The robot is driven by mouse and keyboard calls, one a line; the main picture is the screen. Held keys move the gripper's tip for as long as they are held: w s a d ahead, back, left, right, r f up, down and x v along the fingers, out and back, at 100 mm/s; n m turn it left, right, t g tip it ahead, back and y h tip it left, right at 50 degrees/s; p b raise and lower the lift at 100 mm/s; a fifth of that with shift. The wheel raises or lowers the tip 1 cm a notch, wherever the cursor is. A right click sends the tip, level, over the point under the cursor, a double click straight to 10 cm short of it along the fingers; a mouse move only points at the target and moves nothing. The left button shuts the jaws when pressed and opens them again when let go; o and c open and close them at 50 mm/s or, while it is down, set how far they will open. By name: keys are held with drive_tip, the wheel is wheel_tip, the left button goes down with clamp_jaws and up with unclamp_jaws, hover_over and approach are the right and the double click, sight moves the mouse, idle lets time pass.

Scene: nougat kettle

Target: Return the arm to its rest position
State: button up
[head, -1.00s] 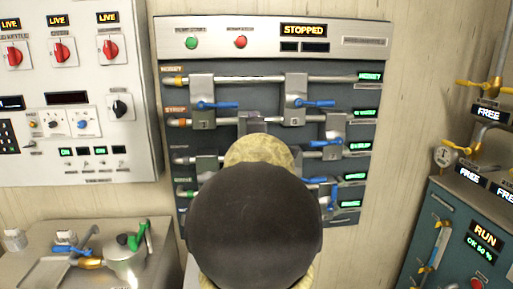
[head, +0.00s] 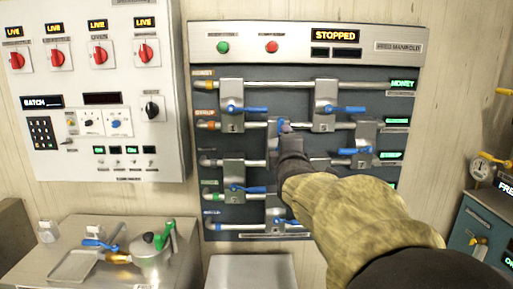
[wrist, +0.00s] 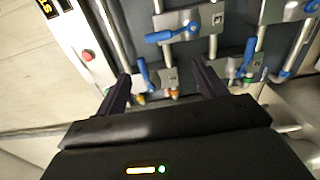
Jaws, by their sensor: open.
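My arm, in a tan sleeve-like cover (head: 360,215), reaches from the lower right of the head view toward the valve panel (head: 300,185). My gripper (head: 285,130) is at its far end, in front of the panel's middle. In the wrist view, my gripper's two dark fingers (wrist: 165,82) are spread apart with nothing held between them. Blue valve handles (wrist: 146,74) show beyond and between the fingers. Whether a finger touches a handle I cannot tell. My arm hides part of the panel's lower right.
A white switch cabinet (head: 95,100) hangs at left, above a metal counter (head: 60,255) with a green-handled fitting (head: 150,252). The panel's display (head: 335,36) reads STOPPED. A teal machine (head: 490,235) stands at right. Bare wall separates the panel from that machine.

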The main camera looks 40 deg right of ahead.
idle(0.3)
drive_tip(key=w+a+f+m+g+y, duration=0.2)
drive_tip(key=w+a+f+y, duration=0.15)
drive_tip(key=a+f, duration=0.5)
drive_tip(key=w+a+f+m+g+y, duration=0.1)
drive_tip(key=w+a+f+m+y, duration=0.2)
drive_tip(key=a+f, duration=0.6)
drive_tip(key=s+a+f+m+g+y, duration=0.2)
drive_tip(key=s+a+f+g+y, duration=0.15)
drive_tip(key=s+a+f, duration=0.4)
drive_tip(key=s+a+f+m+g+y, duration=0.25)
drive_tip(key=s+a+f+g, duration=0.2)
drive_tip(key=a+f, duration=0.55)
drive_tip(key=w+p+v, duration=0.3)
drive_tip(key=p+v, duration=1)
drive_tip(key=p, duration=0.1)
drive_tip(key=shift+w+r+h, duration=0.35)
drive_tip(key=shift+w+r, duration=0.05)
drive_tip(key=shift+r, duration=0.1)
drive_tip(key=shift+d+m, duration=0.1)
drive_tip(key=shift+m, duration=0.15)
